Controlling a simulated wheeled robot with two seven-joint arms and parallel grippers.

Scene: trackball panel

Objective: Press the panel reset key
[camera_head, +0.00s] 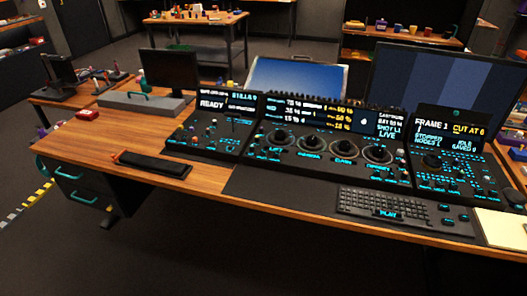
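The trackball panel (319,147) stands on the wooden desk in the head view. It is black, with several round trackballs in rings in a row and cyan labels beneath them. Its upper screen (327,110) shows white and yellow readouts and the word LIVE. Small keys and knobs sit around the rings, but their legends are too small to read, so I cannot tell which is the reset key. Neither of my grippers is in view.
A left panel (216,125) reads READY; a right panel (449,157) reads FRAME 1. In front lie a black wrist rest (154,164), a keyboard (397,208) and a pale pad (502,228). Monitors stand behind. The desk's front left wood (200,182) is clear.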

